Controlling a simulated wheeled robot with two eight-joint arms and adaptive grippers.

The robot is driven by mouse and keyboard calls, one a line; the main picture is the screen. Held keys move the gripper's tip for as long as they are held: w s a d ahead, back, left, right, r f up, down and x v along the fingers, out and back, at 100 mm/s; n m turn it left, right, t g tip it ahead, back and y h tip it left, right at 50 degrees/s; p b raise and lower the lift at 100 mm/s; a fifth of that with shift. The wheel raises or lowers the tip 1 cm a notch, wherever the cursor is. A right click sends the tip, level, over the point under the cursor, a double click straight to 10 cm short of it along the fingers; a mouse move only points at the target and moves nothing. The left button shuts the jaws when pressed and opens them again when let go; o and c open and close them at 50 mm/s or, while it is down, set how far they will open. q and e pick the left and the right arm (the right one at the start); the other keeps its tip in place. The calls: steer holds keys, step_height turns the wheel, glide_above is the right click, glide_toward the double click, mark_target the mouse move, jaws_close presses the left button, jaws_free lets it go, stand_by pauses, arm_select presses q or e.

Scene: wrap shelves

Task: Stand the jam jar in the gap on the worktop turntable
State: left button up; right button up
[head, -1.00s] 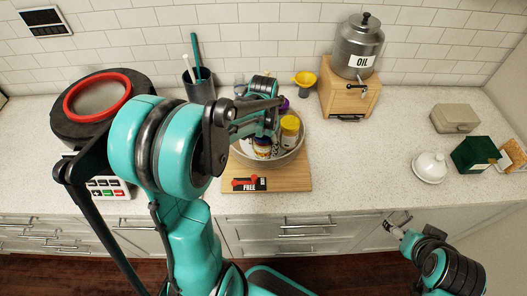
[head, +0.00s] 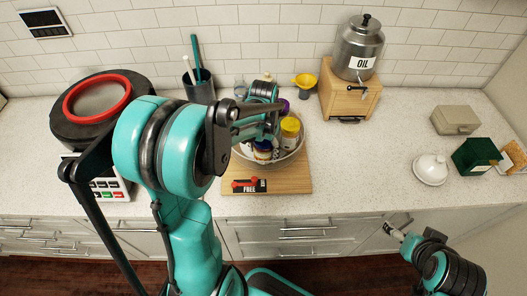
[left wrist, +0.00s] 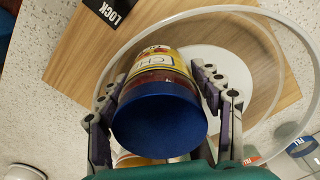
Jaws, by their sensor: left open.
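The jam jar (left wrist: 160,112) has a blue lid and a yellow and red label reading "CH". In the left wrist view it is between the two fingers of my open left gripper (left wrist: 165,100). In the head view the jar (head: 263,152) stands at the front of the round turntable (head: 270,163), with my left gripper (head: 262,136) over it. The turntable has a clear rim (left wrist: 283,45) and sits on a wooden board. My arm hides much of it, so I cannot see the gap clearly. My right gripper (head: 397,229) is low at the right, away from the worktop.
A yellow-lidded jar (head: 290,130) stands close on the right of the jam jar. The board (head: 290,182) carries a red slider by the word "FREE". An oil can (head: 359,48) on a wooden stand is behind right.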

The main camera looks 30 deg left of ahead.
arm_select(q)
step_height(320, 180, up, 10)
steer(key=p, duration=0.2)
steer(key=shift+r+p, duration=0.15)
steer(key=shift+p, duration=0.2)
steer(key=shift+s+d+r, duration=0.1)
steer(key=shift+d+r, duration=0.05)
steer(key=shift+r, duration=0.4)
steer(key=s+d+r+t, duration=0.1)
steer(key=s+d+t, duration=0.6)
steer(key=s+d, duration=0.3)
steer(key=shift+s+d+r, duration=0.2)
steer(key=shift+s+r, duration=0.05)
steer(key=shift+s, duration=0.1)
step_height(320, 180, down, 8)
steer(key=b, duration=0.7)
steer(key=shift+r, duration=0.2)
